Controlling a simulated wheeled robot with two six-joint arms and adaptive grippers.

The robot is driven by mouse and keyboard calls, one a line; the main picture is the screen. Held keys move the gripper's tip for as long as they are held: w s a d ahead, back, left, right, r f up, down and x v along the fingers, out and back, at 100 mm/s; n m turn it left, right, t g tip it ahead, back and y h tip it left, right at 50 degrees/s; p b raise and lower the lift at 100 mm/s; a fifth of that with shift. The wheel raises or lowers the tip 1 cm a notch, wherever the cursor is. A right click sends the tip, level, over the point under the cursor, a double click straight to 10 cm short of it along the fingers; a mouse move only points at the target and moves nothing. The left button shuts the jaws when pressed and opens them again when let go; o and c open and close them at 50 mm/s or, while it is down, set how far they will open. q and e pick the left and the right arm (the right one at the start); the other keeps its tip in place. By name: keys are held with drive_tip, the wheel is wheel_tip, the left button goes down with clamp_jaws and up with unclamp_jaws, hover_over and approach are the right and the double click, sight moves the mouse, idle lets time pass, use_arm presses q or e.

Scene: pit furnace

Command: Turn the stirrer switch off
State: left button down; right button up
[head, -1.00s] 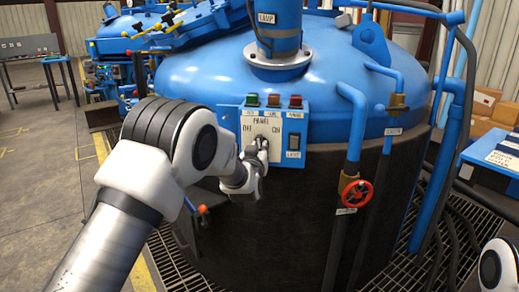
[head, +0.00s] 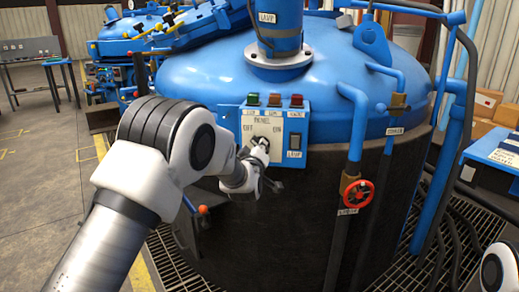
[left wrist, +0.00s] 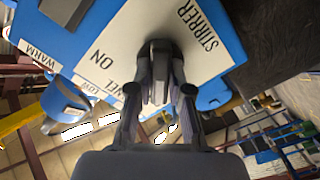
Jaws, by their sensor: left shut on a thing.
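The control panel (head: 262,125) is a blue box with a pale plate on the vessel's side, marked OFF at left and ON at right. My left gripper (head: 262,143) is at the middle of this plate. In the left wrist view, the dark stirrer switch knob (left wrist: 161,50) stands out from the plate beside the words STIRRER and ON. The fingers of my left gripper (left wrist: 160,88) are shut on it, one on each side. In the head view the gripper mostly hides the knob, so its exact setting is hard to tell. My right gripper is not in view.
A green, an orange and a red lamp or button line the panel's top. A dark rocker switch (head: 294,142) is at its right. A red valve wheel (head: 358,194) and blue pipes stand right of the panel. An orange-tipped lever (head: 203,210) is below left.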

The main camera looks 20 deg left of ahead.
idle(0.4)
use_arm(q)
drive_tip(key=c, duration=1.1)
unclamp_jaws()
drive_tip(key=s, duration=0.4)
drive_tip(key=s+d, duration=0.1)
drive_tip(key=s, duration=0.7)
drive_tip(key=shift+d, duration=0.3)
drive_tip(key=shift+f, duration=0.1)
